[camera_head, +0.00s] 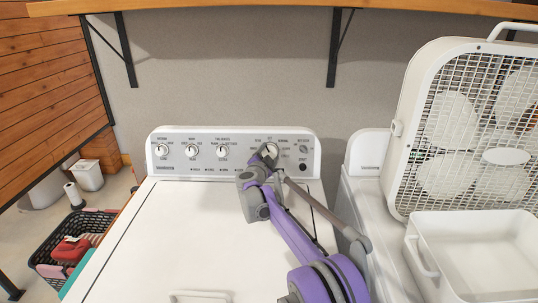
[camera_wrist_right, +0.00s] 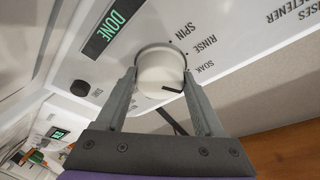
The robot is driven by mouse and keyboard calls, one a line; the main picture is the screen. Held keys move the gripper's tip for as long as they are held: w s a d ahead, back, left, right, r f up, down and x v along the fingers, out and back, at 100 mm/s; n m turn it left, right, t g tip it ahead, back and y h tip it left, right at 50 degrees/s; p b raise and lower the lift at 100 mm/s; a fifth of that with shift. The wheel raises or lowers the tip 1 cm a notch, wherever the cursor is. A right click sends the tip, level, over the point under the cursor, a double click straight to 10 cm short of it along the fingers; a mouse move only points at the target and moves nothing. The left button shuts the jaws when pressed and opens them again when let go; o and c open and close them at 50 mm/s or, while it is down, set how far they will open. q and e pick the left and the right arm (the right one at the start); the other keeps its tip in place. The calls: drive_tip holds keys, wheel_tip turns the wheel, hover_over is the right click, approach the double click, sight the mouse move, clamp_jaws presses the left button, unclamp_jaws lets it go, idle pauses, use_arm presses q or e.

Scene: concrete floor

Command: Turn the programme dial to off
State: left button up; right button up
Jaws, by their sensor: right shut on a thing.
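The programme dial (camera_head: 270,149) is a round white knob at the right of the washer's control panel (camera_head: 177,135). In the right wrist view the dial (camera_wrist_right: 160,72) shows large, with a dark mark on its lower right rim. The labels SPIN, RINSE and SOAK are printed to its right. My right gripper (camera_head: 266,155) is at the panel, its two grey fingers on either side of the dial and shut on it. It also shows in the right wrist view (camera_wrist_right: 160,80). No OFF label is readable. My left gripper is not in view.
Three smaller knobs (camera_head: 191,151) sit left on the panel. A display (camera_wrist_right: 112,33) reads DONE, near a small black button (camera_wrist_right: 80,88). A white box fan (camera_head: 470,130) and a white tub (camera_head: 475,255) stand at right. A dark basket (camera_head: 60,250) is at lower left.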

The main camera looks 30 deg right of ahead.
drive_tip(key=m, duration=0.2)
drive_tip(key=m+g+p, duration=0.1)
drive_tip(key=m, duration=0.2)
drive_tip(key=shift+r+g, duration=0.1)
drive_tip(key=shift+g, duration=0.2)
drive_tip(key=shift+m, duration=0.5)
drive_tip(key=o, duration=1.4)
drive_tip(key=v, duration=1)
drive_tip(key=shift+s+a+r, duration=0.1)
drive_tip(key=shift+s+a, duration=0.1)
drive_tip(key=shift+a, duration=0.15)
